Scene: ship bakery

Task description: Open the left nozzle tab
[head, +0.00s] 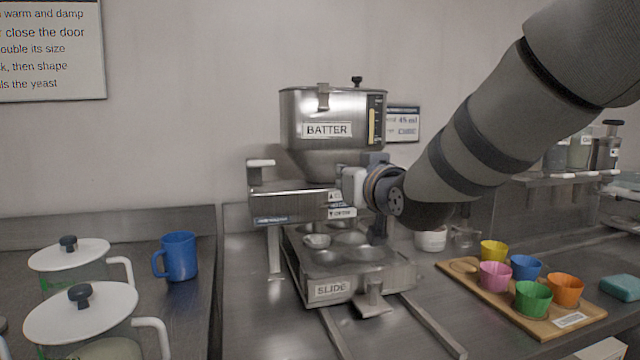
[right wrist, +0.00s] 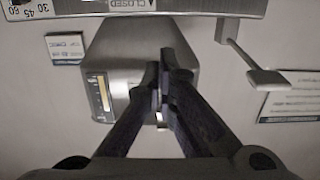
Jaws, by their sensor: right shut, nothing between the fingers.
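The steel batter dispenser (head: 330,105) stands in the middle of the counter, with an open/closed label (head: 342,212) on its front. My right arm reaches in from the right and my wrist covers the right part of the dispenser's front. I cannot make out the left nozzle tab for certain. In the right wrist view my right gripper (right wrist: 166,65) is shut and empty, its fingers in front of the hopper (right wrist: 120,60). A "CLOSED" label (right wrist: 135,4) shows upside down at the top edge there. My left gripper is not in view.
A muffin pan on the slide (head: 330,289) sits below the dispenser. A metal lever (right wrist: 268,78) sticks out at its side. A blue mug (head: 180,256) and lidded jugs (head: 80,312) stand left; a board (head: 545,327) with several coloured cups lies right.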

